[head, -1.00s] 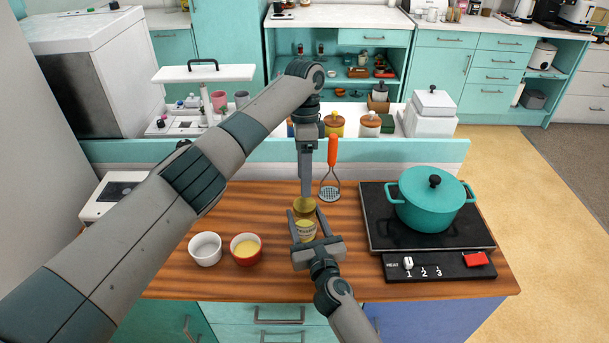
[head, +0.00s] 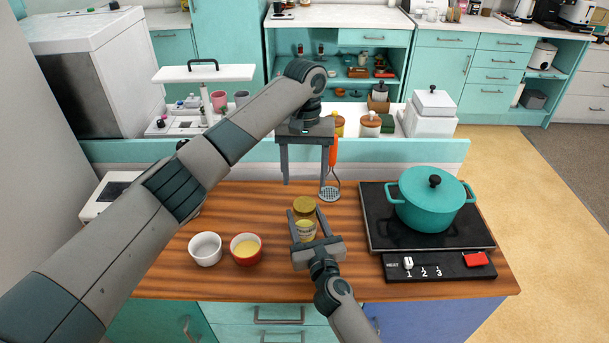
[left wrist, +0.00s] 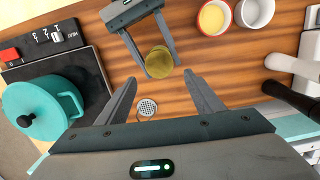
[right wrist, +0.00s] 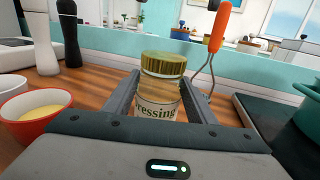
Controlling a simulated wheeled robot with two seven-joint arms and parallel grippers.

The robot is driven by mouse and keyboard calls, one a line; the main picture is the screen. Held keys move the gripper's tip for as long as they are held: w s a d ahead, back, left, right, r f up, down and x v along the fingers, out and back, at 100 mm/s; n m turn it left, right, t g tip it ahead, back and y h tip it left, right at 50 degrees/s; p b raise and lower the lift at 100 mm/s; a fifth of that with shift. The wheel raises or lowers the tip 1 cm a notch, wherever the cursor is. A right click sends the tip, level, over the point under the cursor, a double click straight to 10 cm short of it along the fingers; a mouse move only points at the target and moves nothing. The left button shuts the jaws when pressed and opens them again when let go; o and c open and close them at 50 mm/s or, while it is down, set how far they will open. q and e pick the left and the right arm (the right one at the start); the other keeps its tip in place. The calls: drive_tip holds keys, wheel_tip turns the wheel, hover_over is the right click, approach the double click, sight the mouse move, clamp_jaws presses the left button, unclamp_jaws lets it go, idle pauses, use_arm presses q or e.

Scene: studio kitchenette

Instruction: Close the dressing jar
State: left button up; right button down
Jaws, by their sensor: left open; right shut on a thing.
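The dressing jar (head: 306,232) stands upright on the wooden counter, its label partly readable in the right wrist view (right wrist: 157,110). Its gold lid (head: 304,206) sits on top of the jar; it also shows in the right wrist view (right wrist: 163,64) and from above in the left wrist view (left wrist: 160,60). I cannot tell how tightly it is seated. My right gripper (head: 304,214) is shut around the jar body, one finger on each side. My left gripper (head: 303,181) is open and empty, above and behind the jar, clear of the lid.
A white bowl (head: 205,249) and a red bowl with yellow contents (head: 246,249) stand left of the jar. An orange-handled masher (head: 330,190) is behind it. A teal pot (head: 432,205) sits on the black hob (head: 376,228) at right. The counter between jar and hob is clear.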

sight(304, 204)
use_arm(q)
drive_tip(key=n, duration=0.5)
drive_tip(key=shift+s+r+t, duration=0.15)
drive_tip(key=shift+s+t, duration=0.15)
drive_tip(key=shift+s, duration=0.05)
drive_tip(key=n, duration=0.4)
drive_tip(key=shift+s+r+n, duration=0.1)
drive_tip(key=shift+s+n, duration=0.2)
drive_tip(key=shift+f, duration=4.05)
drive_tip(key=c, duration=1.1)
